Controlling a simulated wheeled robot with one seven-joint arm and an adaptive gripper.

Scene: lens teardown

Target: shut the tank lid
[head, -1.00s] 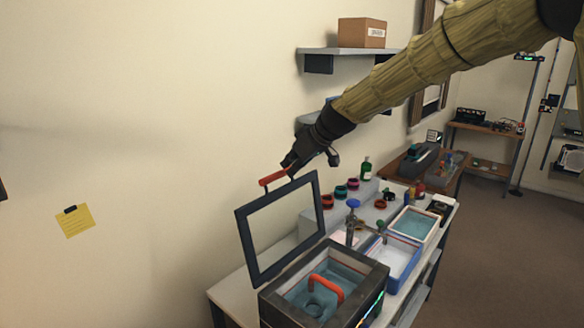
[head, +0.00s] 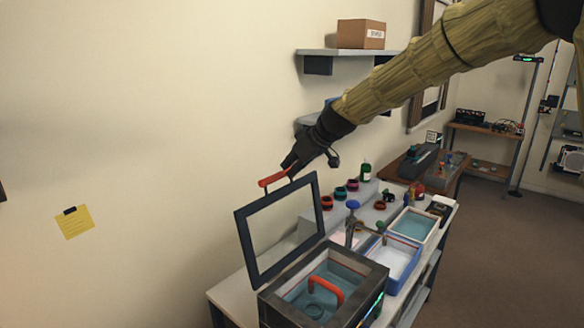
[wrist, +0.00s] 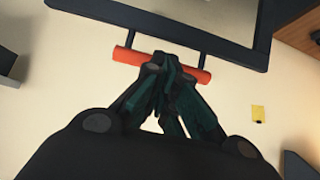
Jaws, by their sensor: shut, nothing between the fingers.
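The tank (head: 284,310) stands at the near end of the bench, open at the top, with liquid and a red-handled item (head: 331,287) inside. Its dark-framed lid (head: 246,248) with a clear pane stands raised, close to upright, at the tank's wall side. A red bar handle (head: 271,180) sticks out from the lid's top edge. My gripper (head: 289,164) is shut and empty at that handle. In the wrist view the closed fingertips (wrist: 163,62) overlap the middle of the red bar (wrist: 190,73), near the lid frame (wrist: 165,21). I cannot tell whether they touch it.
A blue tray (head: 381,275) and a pale tray (head: 432,227) stand beyond the tank on the bench. A blue-topped tap or bottle (head: 352,205) and several coloured rings stand behind. The wall is close behind the lid.

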